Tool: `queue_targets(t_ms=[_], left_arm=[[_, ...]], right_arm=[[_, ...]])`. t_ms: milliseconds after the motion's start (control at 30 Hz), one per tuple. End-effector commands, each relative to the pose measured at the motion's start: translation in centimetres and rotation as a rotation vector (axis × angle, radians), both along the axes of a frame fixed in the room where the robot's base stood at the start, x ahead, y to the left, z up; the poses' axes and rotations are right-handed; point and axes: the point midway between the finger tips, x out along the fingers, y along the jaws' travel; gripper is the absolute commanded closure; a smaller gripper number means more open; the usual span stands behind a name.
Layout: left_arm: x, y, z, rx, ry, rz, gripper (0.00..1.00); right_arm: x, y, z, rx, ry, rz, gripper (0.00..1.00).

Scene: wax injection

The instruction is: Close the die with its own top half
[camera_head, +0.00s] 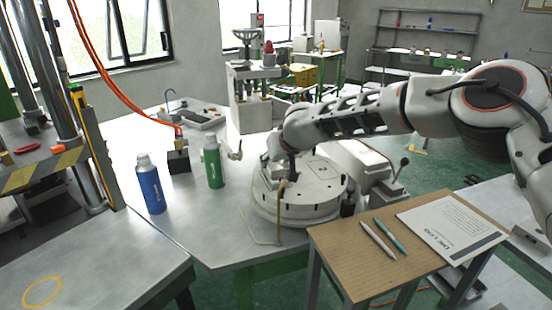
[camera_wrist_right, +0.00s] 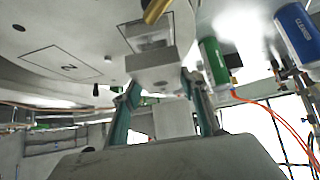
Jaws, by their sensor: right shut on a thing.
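My right gripper (camera_head: 284,170) reaches down over the pale round table (camera_head: 318,188), partly hidden by its own wrist. In the right wrist view, which looks upside down, its two teal-padded fingers (camera_wrist_right: 160,98) are shut on a grey block (camera_wrist_right: 156,72), which I take for the die's top half. The block is at an outlined square on the round table (camera_wrist_right: 110,25). A lower die half cannot be told apart from it, nor whether the two touch. In the head view the block is hidden. My left gripper is not in view.
A brass rod (camera_head: 280,198) stands close by the right gripper and shows in the wrist view (camera_wrist_right: 156,9). A green bottle (camera_head: 213,163) and a blue bottle (camera_head: 151,185) stand left. A wooden desk (camera_head: 345,262) with pens and a sheet is in front. Bare metal table lies left of the round table.

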Motion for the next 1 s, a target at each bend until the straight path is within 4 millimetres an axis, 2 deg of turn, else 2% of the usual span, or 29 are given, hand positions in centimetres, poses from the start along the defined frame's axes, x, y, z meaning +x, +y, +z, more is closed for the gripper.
queue_targets(t_ms=[633,1000], left_arm=[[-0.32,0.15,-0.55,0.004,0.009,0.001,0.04],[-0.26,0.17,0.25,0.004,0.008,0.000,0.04]], right_arm=[[0.05,0.03,-0.07,0.001,-0.002,0.000,0.87],[0.02,0.02,-0.03,0.002,-0.001,0.000,0.87]])
